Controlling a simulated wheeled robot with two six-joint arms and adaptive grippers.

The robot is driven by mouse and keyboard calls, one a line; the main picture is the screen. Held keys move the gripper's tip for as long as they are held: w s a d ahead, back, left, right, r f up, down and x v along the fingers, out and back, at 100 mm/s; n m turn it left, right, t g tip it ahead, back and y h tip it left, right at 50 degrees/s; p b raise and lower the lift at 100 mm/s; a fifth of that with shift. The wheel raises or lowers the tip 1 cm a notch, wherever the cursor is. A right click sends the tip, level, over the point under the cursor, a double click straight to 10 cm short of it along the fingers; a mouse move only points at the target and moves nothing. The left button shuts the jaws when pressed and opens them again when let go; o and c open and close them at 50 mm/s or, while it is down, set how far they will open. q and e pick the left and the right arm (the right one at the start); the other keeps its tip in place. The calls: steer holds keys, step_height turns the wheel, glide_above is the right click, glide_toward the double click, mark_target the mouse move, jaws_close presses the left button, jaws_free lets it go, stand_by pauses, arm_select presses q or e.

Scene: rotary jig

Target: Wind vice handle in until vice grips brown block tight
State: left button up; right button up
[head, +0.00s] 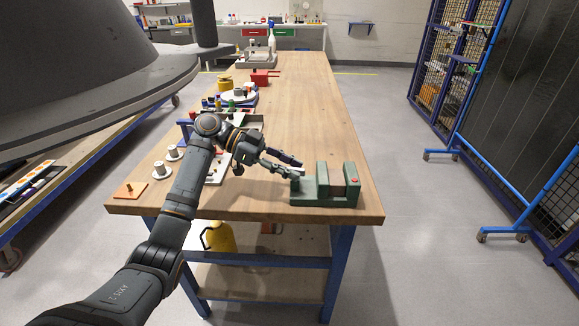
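The green vice (322,201) sits near the right front corner of the wooden table. A brown block (337,182) stands between its two upright jaws; at this size I cannot tell whether both jaws touch it. My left gripper (297,169) is at the vice's left end, with its two fingers apart and pointing right. A small pale part shows between the fingertips, where the vice handle seems to be; the fingers partly hide it, and I cannot tell whether they touch it. My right gripper is not in view.
The wooden table (308,106) is clear behind the vice. Left of it are pale cylinders on round bases (162,170), an orange-brown plate (130,190) and a tray (252,122). Farther back are a red vice-like object (262,77) and a grey machine (257,58).

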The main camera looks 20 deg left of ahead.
arm_select(q)
steer(key=shift+a+r, duration=0.1)
steer(key=v, duration=1.2)
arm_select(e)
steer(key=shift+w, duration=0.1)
